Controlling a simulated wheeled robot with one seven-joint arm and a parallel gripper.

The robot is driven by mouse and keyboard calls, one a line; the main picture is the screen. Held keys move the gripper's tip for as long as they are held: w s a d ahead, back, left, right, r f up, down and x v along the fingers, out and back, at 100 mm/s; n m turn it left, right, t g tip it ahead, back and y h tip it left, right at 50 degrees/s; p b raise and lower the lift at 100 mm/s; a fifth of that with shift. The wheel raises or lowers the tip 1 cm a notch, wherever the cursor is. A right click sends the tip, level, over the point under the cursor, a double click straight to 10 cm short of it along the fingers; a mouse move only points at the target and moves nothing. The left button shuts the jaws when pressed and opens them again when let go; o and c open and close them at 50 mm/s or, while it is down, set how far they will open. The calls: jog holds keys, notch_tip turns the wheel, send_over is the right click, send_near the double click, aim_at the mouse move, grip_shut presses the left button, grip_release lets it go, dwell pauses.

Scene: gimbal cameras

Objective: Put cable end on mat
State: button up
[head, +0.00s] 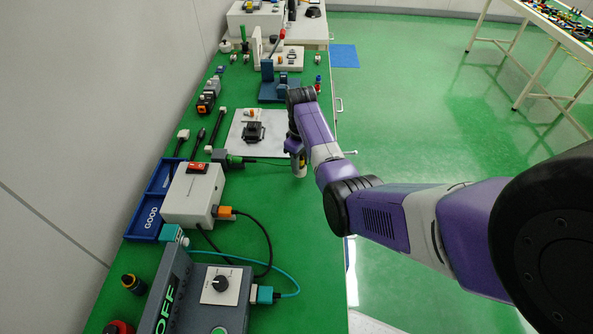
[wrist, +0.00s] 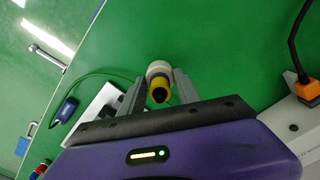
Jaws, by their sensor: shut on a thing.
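My gripper (head: 299,168) is low over the green bench near its front edge, beyond the white switch box. In the wrist view my gripper (wrist: 158,84) has its two fingers on either side of a round cable end, with a yellow ring (wrist: 158,83), a dark opening and a pale collar. The cable end's yellowish body also shows below my gripper in the head view (head: 300,171). A thin cable runs left from there. The pale grey mat (head: 243,140) lies on the bench left of and beyond my gripper. A black block (head: 254,131) sits on it.
The white box with a red switch (head: 188,193) and blue trays (head: 148,217) stand nearer, to the left. A dark blue fixture (head: 279,88) stands beyond the mat. An orange plug (wrist: 302,86) is at right in the wrist view. Bare green bench lies in front of the gripper.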

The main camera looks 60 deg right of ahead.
notch_tip(320, 180, down, 2)
jog(key=shift+f+b, duration=0.25)
jog(key=shift+b, duration=0.4)
jog(key=shift+r, duration=0.1)
jog(key=o, duration=1.2)
notch_tip(320, 180, up, 12)
jog(key=shift+r+b, duration=0.1)
jog(key=shift+b, duration=0.25)
